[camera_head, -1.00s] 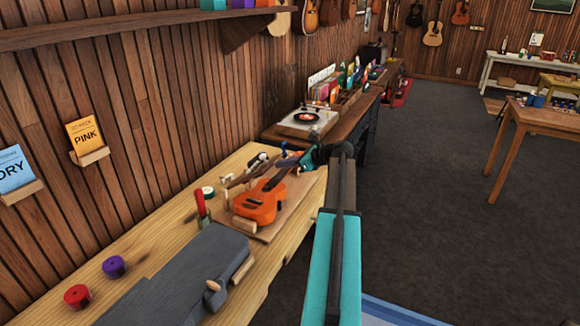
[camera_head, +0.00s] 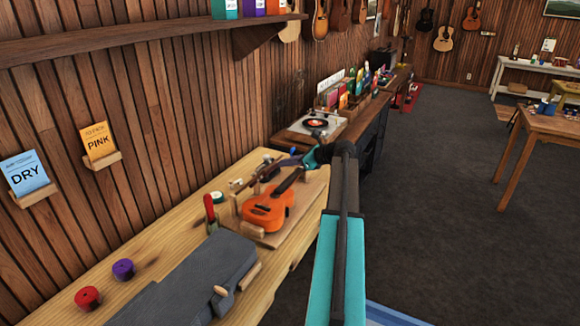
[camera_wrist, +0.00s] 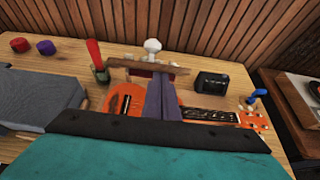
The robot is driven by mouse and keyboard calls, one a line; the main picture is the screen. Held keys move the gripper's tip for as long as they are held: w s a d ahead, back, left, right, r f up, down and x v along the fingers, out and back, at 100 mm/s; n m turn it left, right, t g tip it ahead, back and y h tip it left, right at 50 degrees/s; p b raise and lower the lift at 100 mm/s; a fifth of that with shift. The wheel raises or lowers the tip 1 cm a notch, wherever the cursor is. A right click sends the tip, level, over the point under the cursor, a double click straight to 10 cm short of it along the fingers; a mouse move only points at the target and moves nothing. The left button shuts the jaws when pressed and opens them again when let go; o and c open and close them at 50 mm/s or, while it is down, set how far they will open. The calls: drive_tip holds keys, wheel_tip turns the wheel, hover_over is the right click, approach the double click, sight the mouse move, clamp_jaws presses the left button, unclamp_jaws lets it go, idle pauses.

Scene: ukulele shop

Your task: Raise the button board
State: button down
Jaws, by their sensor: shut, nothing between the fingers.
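I cannot tell for certain which thing is the button board. In the wrist view a narrow wooden board (camera_wrist: 122,68) stands at my fingertips, with a dark red part below it and a white knob (camera_wrist: 152,47) behind it. My gripper (camera_wrist: 160,82) is shut and empty, its purple fingers reaching over an orange ukulele (camera_wrist: 118,103) to the board; I cannot tell whether they touch it. The ukulele (camera_head: 266,213) lies on a wooden base there.
A red-handled clamp (camera_head: 209,208) stands beside the ukulele. A grey case (camera_head: 190,285) and red (camera_head: 87,297) and purple (camera_head: 122,268) round pieces lie on the near bench. A black box (camera_wrist: 212,82) sits right of my fingers.

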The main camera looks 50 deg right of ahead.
drive_tip(key=w+a+r+p, duration=0.2)
drive_tip(key=w+r, duration=0.2)
drive_tip(key=w, duration=0.6)
drive_tip(key=w+a+r+p, duration=0.3)
drive_tip(key=w+r, duration=0.2)
drive_tip(key=w, duration=0.5)
drive_tip(key=shift+w, duration=0.2)
drive_tip(key=shift+r, duration=0.1)
drive_tip(key=shift+s, duration=0.1)
drive_tip(key=s+d+r+b, duration=0.1)
drive_tip(key=s+r+b, duration=0.2)
drive_tip(key=s+r, duration=0.4)
drive_tip(key=shift+d+r, duration=0.35)
drive_tip(key=shift+r, duration=0.6)
